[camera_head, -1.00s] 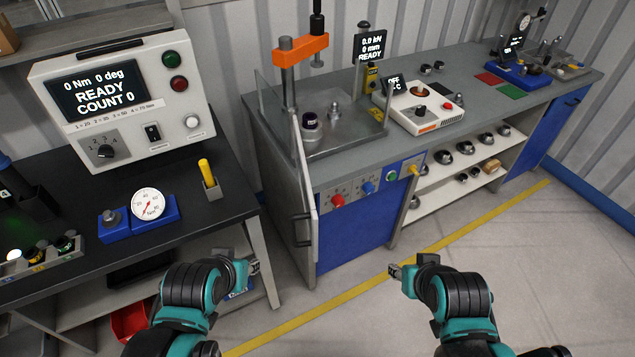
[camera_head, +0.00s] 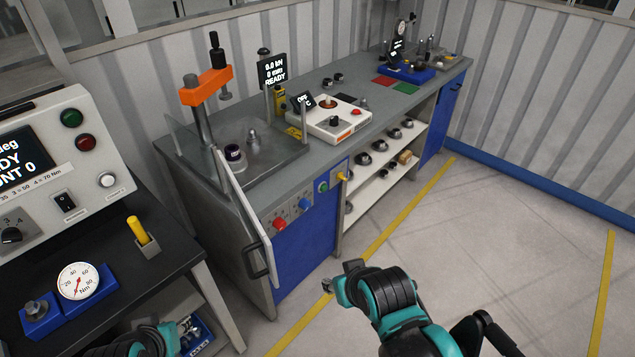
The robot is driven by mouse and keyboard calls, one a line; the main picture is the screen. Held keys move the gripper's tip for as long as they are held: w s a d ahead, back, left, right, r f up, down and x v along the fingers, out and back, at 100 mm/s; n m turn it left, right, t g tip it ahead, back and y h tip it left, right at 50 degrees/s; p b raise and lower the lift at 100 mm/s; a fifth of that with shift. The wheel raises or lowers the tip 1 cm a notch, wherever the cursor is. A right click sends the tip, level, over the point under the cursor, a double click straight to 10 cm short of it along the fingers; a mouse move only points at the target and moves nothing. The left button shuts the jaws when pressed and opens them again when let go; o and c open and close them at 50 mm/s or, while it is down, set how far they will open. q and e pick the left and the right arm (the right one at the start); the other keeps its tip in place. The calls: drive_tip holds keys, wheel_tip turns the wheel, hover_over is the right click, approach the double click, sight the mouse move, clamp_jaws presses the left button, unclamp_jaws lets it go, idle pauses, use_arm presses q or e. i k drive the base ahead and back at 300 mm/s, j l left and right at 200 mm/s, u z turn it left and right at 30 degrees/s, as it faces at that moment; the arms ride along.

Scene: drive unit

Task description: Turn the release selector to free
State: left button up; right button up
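No control in view can be read as the release selector. The candidates are a red knob (camera_head: 279,224) and a blue knob (camera_head: 304,205) on the grey front panel of the press bench, and a black rotary knob (camera_head: 11,235) on the console at left, cut by the frame edge. The panel labels are too small to read. My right gripper (camera_head: 338,287) is over the floor in front of the bench, apart from everything. My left gripper (camera_head: 184,330) is low at the bottom left, in front of the black table. Finger openings are too small to judge.
The press bench (camera_head: 360,92) carries an orange-armed press (camera_head: 206,87) and a white heater box (camera_head: 335,122). Its guard door (camera_head: 247,225) sticks out toward me. The black table (camera_head: 165,228) holds a dial gauge (camera_head: 78,281). The floor (camera_head: 500,235) at right is clear.

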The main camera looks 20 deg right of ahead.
sight(340, 176)
drive_tip(key=l, duration=0.65)
drive_tip(key=i+l, duration=0.2)
drive_tip(key=l, duration=0.2)
drive_tip(key=i+l+z, duration=0.15)
drive_tip(key=i+l, duration=0.35)
drive_tip(key=l, duration=0.2)
drive_tip(key=l+z, duration=0.05)
